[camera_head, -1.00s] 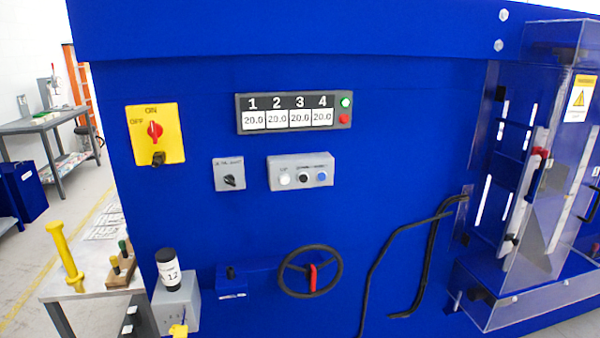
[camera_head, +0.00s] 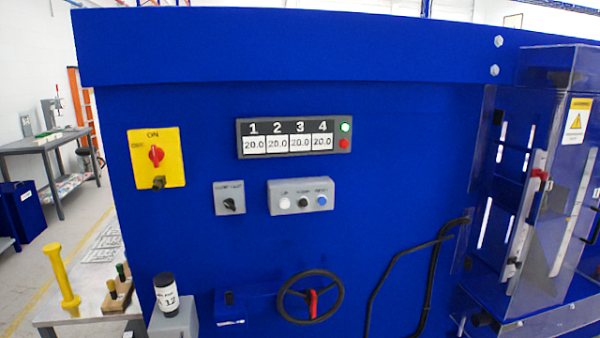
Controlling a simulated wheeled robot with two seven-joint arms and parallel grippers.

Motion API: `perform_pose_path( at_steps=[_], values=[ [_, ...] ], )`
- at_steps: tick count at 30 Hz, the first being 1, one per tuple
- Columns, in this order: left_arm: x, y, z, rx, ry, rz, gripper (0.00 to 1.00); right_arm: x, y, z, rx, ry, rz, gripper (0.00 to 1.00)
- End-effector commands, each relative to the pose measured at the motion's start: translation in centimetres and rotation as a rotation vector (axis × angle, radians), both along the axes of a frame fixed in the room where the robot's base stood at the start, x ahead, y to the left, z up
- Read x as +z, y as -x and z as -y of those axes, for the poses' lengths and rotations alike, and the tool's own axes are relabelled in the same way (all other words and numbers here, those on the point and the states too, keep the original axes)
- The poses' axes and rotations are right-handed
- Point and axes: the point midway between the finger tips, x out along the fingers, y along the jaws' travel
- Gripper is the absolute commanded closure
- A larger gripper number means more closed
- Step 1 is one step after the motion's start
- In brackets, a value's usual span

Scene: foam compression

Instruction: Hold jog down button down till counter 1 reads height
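The grey button box (camera_head: 301,196) is on the blue machine's front, with a white button (camera_head: 285,203), a black button (camera_head: 303,202) and a blue button (camera_head: 322,201). Its labels are too blurred to read surely, so I cannot tell which is jog down. Above it, the counter panel (camera_head: 294,126) shows columns 1 to 4. Counter 1 (camera_head: 254,145) reads 20.0, as do the others. A green and a red button sit at the panel's right end. Neither of my grippers is in view.
A yellow switch plate (camera_head: 156,158) and a grey selector box (camera_head: 229,198) are left of the buttons. A handwheel (camera_head: 309,297) sticks out below. Black hoses (camera_head: 405,257) and a clear guard (camera_head: 545,180) are at right. A bench with a yellow tool (camera_head: 62,278) is at lower left.

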Motion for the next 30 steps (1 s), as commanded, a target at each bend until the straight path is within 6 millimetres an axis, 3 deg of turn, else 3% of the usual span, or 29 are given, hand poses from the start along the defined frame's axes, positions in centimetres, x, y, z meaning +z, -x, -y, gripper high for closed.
perform_pose_path(
  at_steps=[1,10,30],
  values=[
    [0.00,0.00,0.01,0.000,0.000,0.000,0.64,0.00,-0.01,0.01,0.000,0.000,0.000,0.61],
    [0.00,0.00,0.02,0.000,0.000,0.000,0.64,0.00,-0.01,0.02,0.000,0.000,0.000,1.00],
    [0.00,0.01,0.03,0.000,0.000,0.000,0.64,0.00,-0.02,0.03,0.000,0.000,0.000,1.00]
  ],
)
